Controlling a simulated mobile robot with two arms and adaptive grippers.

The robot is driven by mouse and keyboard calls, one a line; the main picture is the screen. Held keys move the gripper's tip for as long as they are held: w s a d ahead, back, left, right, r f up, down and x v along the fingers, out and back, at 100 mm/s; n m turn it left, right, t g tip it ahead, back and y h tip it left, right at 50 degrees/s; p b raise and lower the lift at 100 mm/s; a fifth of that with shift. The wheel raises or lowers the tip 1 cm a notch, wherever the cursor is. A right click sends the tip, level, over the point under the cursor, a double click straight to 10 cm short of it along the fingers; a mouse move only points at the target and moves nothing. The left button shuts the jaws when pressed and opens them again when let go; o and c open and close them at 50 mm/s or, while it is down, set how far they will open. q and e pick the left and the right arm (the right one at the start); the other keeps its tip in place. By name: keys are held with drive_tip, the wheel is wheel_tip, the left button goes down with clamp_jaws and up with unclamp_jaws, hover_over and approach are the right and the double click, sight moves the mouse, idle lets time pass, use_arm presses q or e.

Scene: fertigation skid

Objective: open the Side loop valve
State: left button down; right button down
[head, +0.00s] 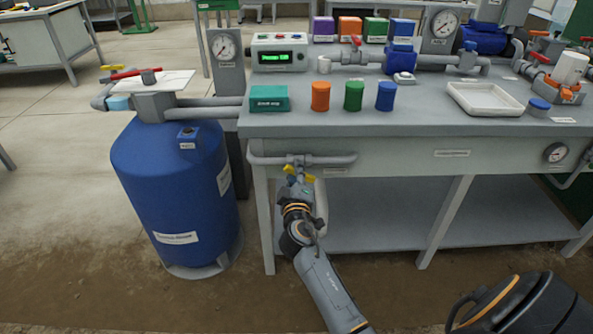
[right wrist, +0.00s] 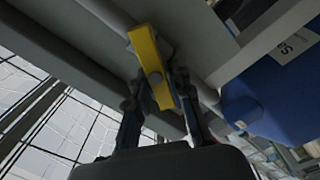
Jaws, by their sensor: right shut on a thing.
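A yellow valve handle (head: 308,178) sits on the grey pipe loop (head: 335,159) along the bench's front left edge. A small label near it is too small to read. My right gripper (head: 297,185) reaches up from below and is shut on the yellow handle. In the right wrist view the yellow handle (right wrist: 149,58) lies between the two fingers of my right gripper (right wrist: 160,88), slanted across the picture, with the grey pipe behind it. The fingers partly hide the valve body. My left gripper is not in view.
A blue tank (head: 170,205) with a red-handled valve on top stands close to the left. The grey bench (head: 400,125) holds orange, green and blue jars, a white tray (head: 485,98), gauges and a pump. The bench leg (head: 264,220) is near my right gripper. The floor in front is clear.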

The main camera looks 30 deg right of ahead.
drive_tip(key=n, duration=0.2)
drive_tip(key=n+p, duration=0.1)
drive_tip(key=n, duration=0.3)
drive_tip(key=shift+f, duration=0.3)
drive_tip(key=shift+n, duration=0.3)
drive_tip(key=c, duration=1.3)
unclamp_jaws()
drive_tip(key=v, duration=1.2)
drive_tip(key=shift+f, duration=0.1)
